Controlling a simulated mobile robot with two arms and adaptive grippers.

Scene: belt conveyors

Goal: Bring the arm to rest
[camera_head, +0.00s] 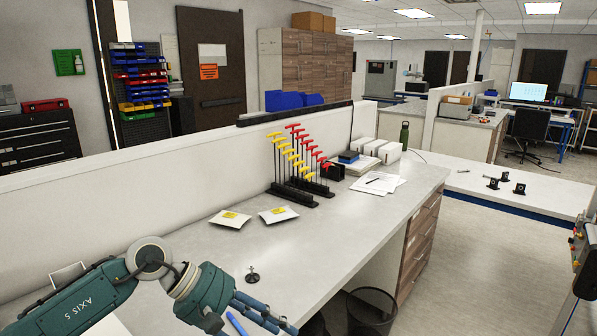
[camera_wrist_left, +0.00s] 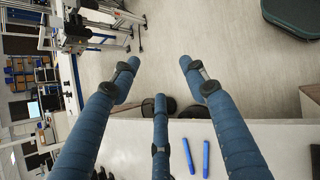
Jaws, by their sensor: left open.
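My left arm (camera_head: 90,295) comes in low from the left over the grey desk (camera_head: 345,230). My left gripper (camera_head: 270,312) is at the front of the desk, low in the head view. In the left wrist view the gripper (camera_wrist_left: 160,82) has its three blue fingers spread apart. Nothing is between them. They reach past the desk's edge above the pale floor. My right gripper is not in view.
Two blue pens (camera_wrist_left: 188,156) (camera_wrist_left: 205,158) lie on the desk by the gripper. A small black part (camera_head: 252,276) stands nearby. Two white packets (camera_head: 230,219) (camera_head: 278,214) and a hex-key rack (camera_head: 300,190) stand further back. A dark bin (camera_head: 371,312) is on the floor.

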